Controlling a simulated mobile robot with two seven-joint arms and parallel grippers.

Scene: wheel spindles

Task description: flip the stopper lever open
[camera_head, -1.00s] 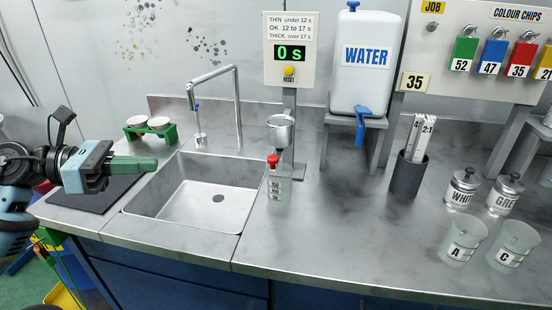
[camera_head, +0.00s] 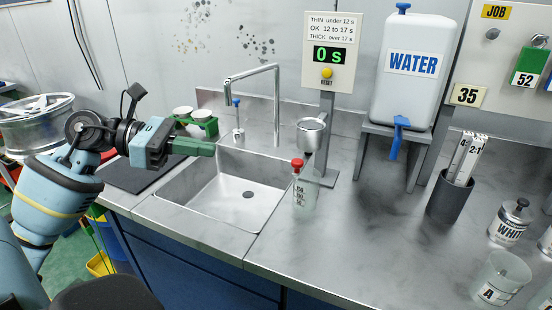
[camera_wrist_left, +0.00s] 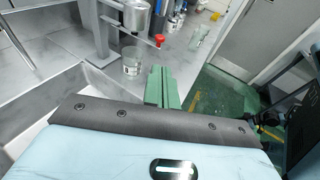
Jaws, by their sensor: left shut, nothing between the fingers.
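A small metal cup (camera_head: 311,133) is mounted on the stand below the timer sign. A red knob (camera_head: 297,164), apparently the end of the stopper lever, sits just below the cup and above a clear graduated beaker (camera_head: 306,190). The cup (camera_wrist_left: 137,16), the red knob (camera_wrist_left: 159,40) and the beaker (camera_wrist_left: 131,62) also show in the left wrist view. My left gripper (camera_head: 205,148) is shut and empty, with green fingers over the sink's left back part, left of the red knob and apart from it. Its fingers show in the left wrist view (camera_wrist_left: 160,85). My right gripper is out of view.
The sink (camera_head: 225,190) with its tall faucet (camera_head: 277,105) lies between my left gripper and the cup. A timer sign (camera_head: 330,55) reads 0 s. A water tank (camera_head: 410,70) stands right of it. A dark holder (camera_head: 450,200) and several jars stand at the right.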

